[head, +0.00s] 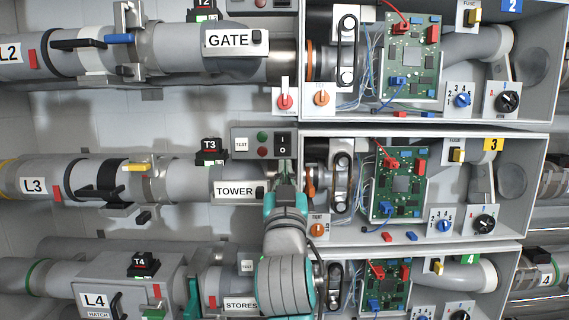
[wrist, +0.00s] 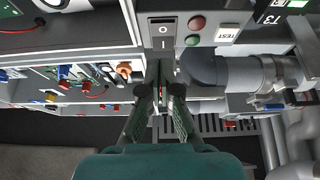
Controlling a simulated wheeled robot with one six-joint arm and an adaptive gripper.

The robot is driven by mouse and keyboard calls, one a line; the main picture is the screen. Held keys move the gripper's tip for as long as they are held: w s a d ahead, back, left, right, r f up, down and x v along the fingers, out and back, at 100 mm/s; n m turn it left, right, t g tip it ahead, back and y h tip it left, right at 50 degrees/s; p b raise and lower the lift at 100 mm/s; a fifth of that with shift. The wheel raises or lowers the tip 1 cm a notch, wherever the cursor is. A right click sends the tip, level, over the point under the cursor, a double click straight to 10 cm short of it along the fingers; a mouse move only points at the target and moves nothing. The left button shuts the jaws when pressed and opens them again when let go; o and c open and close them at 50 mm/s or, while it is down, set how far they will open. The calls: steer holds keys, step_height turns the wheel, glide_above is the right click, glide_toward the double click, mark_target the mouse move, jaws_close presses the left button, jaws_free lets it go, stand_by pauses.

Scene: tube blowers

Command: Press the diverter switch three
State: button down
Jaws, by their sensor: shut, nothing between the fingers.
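The black rocker switch (head: 283,145), marked I and O, sits on the grey control panel of row three, left of the box numbered 3. It also shows upside down at the top middle of the wrist view (wrist: 163,36). My gripper (head: 285,178) is shut and empty, pointing up just below the switch in the head view. In the wrist view my fingers (wrist: 161,78) lie in line with the switch, near its I end. I cannot tell whether the fingertips touch it.
The TOWER pipe (head: 235,190) runs close left of my gripper. Open box 3 (head: 420,136), with wires and a circuit board (head: 399,182), is close right.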

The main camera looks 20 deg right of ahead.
steer(key=s+a+f, duration=0.1)
steer(key=s+f, duration=0.4)
steer(key=shift+a, duration=0.3)
steer(key=s+f+n+g+y, duration=0.15)
steer(key=s+f, duration=0.25)
steer(key=f, duration=0.7)
steer(key=s+f+n+g+y, duration=0.1)
steer(key=s+f+n+y, duration=0.3)
steer(key=f, duration=0.7)
steer(key=s+f+g+y, duration=0.1)
steer(key=s+f, duration=0.4)
steer(key=f, duration=0.6)
steer(key=s+f+g+y, duration=0.1)
steer(key=s+f, duration=0.4)
steer(key=s, duration=0.4)
steer(key=s+f+g, duration=0.1)
steer(key=s+f, duration=0.4)
steer(key=s, duration=0.4)
steer(key=s+d+m+g, duration=0.1)
steer(key=s+g, duration=0.1)
steer(key=s, duration=1.3)
steer(key=shift+s+d+f+m, duration=0.15)
steer(key=shift+s+f+m, duration=0.1)
steer(key=shift+s+m, duration=0.15)
